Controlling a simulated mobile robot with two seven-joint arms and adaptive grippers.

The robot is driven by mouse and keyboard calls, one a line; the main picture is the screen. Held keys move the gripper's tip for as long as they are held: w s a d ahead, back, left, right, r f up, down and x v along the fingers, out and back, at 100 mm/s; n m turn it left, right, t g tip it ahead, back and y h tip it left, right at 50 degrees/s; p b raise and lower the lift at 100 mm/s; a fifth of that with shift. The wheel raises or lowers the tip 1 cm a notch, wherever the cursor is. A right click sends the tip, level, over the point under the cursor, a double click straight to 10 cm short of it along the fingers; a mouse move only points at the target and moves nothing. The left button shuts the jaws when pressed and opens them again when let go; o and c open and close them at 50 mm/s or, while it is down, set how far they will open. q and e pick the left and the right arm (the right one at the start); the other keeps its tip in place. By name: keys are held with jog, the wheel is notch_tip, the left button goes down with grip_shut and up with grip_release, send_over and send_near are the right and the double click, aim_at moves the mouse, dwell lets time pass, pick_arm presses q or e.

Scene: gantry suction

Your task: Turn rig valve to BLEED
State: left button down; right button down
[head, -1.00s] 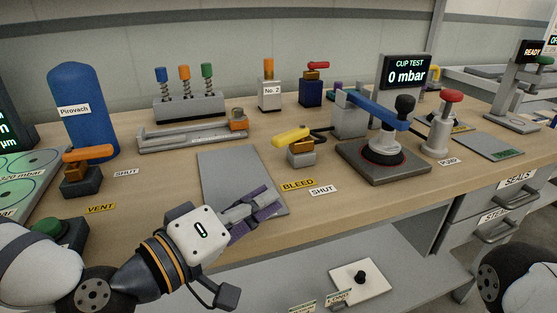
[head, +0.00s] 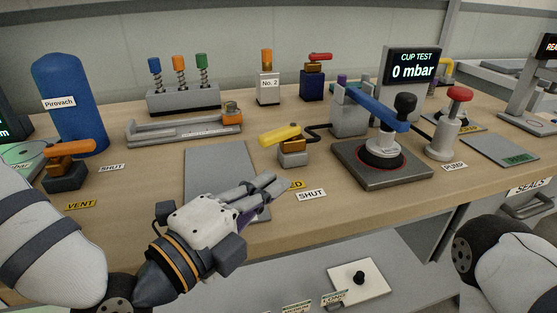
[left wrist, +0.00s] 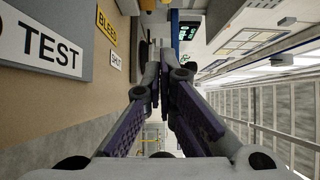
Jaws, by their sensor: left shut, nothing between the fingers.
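The rig valve (head: 293,158) stands on the bench with a yellow handle (head: 280,135) pointing left and slightly toward the front. A yellow BLEED label (head: 297,184), partly covered by my fingers, lies in front of it, with a white SHUT label (head: 311,195) to its right. My left gripper (head: 280,181) is shut and empty, in front of the valve and apart from its handle. In the left wrist view its fingertips (left wrist: 160,68) are together, with the BLEED label (left wrist: 107,25) and SHUT label (left wrist: 116,61) to the left. My right gripper is out of view.
A cup test rig (head: 382,165) with a blue lever (head: 375,107) stands right of the valve. A grey plate (head: 215,160) lies to its left. An orange-handled valve (head: 66,165) with VENT and SHUT labels is at the left. A pump (head: 445,130) stands at the right.

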aim_at(280, 135)
pick_arm(q)
jog(key=x, duration=0.6)
jog(key=shift+r, duration=0.1)
jog(key=w+a, duration=0.2)
jog(key=w, duration=0.1)
jog(key=shift+r, duration=0.1)
jog(key=shift+w+a, duration=0.1)
jog(key=shift+w, duration=0.15)
